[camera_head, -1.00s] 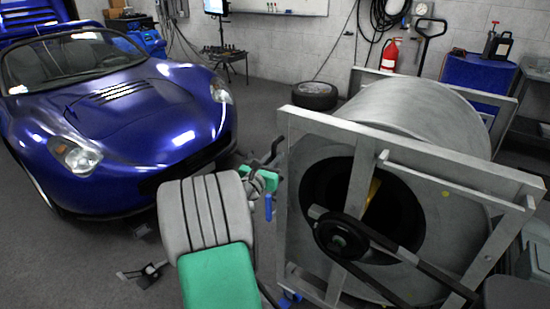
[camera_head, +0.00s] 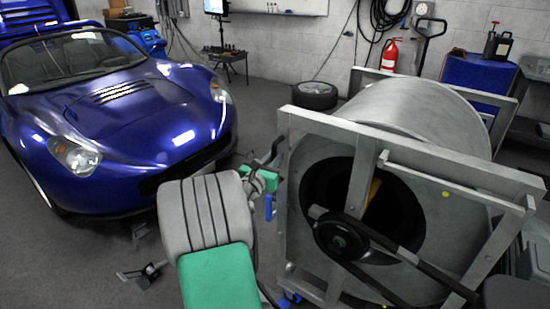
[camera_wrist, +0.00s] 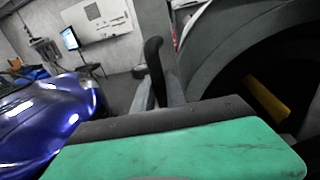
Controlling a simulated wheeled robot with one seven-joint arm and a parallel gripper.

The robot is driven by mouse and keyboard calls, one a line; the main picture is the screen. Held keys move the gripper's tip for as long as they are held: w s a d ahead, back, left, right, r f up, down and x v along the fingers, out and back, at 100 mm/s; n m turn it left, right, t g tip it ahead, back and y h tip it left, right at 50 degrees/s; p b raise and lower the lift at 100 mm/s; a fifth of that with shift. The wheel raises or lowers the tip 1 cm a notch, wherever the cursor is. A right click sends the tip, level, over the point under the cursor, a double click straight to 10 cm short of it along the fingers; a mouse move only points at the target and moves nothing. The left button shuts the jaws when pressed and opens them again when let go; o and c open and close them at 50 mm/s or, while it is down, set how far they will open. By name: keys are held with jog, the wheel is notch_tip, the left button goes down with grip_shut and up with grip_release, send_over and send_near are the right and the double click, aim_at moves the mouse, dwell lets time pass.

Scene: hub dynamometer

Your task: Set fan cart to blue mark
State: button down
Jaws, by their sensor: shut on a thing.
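The fan cart (camera_head: 330,125) is a large grey drum in a square metal frame, with a black belt and pulley on its near face. It stands upright on the floor at the right, on casters with blue parts. My gripper (camera_head: 262,172) is at the frame's left side, shut on a black upright handle (camera_head: 273,150). In the wrist view the handle (camera_wrist: 154,62) rises between my grey fingers (camera_wrist: 160,97). Part of the grip is hidden behind my green and black wrist. I see no blue mark on the floor in either view.
A blue sports car (camera_head: 120,110) stands close on the left, its nose near my arm. A tire (camera_head: 315,96) lies by the back wall. A red fire extinguisher (camera_head: 391,54) and a blue cabinet (camera_head: 475,80) are behind the drum. Open floor shows between car and tire.

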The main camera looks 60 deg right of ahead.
jog(key=shift+w+d+p, duration=0.15)
jog(key=shift+w+p, duration=0.5)
jog(key=shift+w, duration=0.55)
jog(key=c, duration=1.8)
grip_release()
jog(key=shift+w, duration=0.15)
jog(key=shift+o, duration=1)
jog(key=shift+a+r, duration=0.1)
jog(key=shift+a, duration=0.1)
jog(key=shift+o, duration=1.2)
jog(key=shift+s+d, duration=0.2)
jog(key=shift+s, duration=0.05)
jog(key=shift+s+f, duration=0.2)
